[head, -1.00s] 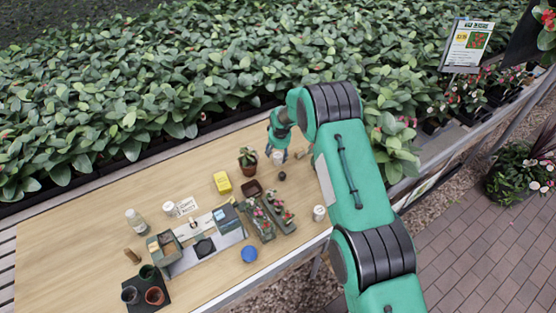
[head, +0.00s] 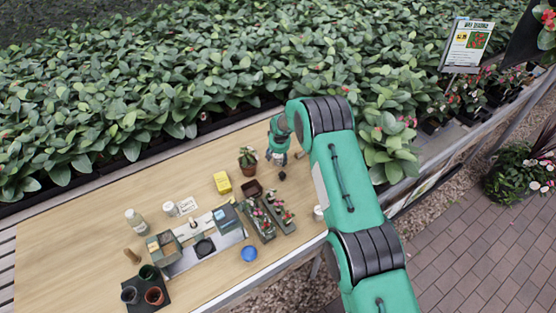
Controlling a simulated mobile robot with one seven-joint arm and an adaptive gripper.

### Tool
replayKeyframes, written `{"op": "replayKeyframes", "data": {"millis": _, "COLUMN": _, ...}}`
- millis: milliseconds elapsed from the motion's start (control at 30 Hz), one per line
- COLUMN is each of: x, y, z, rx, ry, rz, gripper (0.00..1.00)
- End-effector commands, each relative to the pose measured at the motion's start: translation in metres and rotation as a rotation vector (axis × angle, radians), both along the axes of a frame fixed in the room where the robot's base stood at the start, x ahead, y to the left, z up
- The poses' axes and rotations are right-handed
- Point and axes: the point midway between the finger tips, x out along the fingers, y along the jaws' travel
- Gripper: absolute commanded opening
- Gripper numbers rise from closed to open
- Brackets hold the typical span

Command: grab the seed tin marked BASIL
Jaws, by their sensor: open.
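My gripper (head: 277,157) is at the far right part of the wooden table, pointing down, with its fingers at or around a small pale thing. That thing is mostly hidden, and I cannot tell whether the fingers touch it. Small white round containers that could be tins stand elsewhere: one (head: 170,209) at the middle left, and one (head: 318,213) at the right table edge, partly covered by my arm. No lettering is readable at this size, so I cannot tell which one is marked BASIL.
A potted plant (head: 248,160) stands just left of my gripper, and a small dark ball (head: 282,176) lies just in front. Dense plants border the back.

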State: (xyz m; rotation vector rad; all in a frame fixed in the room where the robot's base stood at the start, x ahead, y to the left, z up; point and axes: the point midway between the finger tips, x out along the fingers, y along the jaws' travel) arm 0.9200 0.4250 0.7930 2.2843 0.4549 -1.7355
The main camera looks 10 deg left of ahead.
Motion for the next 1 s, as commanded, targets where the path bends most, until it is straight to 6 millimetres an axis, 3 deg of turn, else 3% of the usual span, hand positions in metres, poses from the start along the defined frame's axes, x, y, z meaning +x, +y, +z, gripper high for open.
{"op": "replayKeyframes", "data": {"millis": 467, "x": -0.0003, "y": -0.0001, "z": -0.0003, "rx": 0.000, "ry": 0.001, "rz": 0.000, "gripper": 0.60}}
{"op": "replayKeyframes", "data": {"millis": 700, "x": -0.0003, "y": -0.0001, "z": -0.0003, "rx": 0.000, "ry": 0.001, "rz": 0.000, "gripper": 0.14}}
{"op": "replayKeyframes", "data": {"millis": 1000, "x": -0.0002, "y": -0.0001, "z": 0.0005, "rx": 0.000, "ry": 0.000, "rz": 0.000, "gripper": 0.14}}
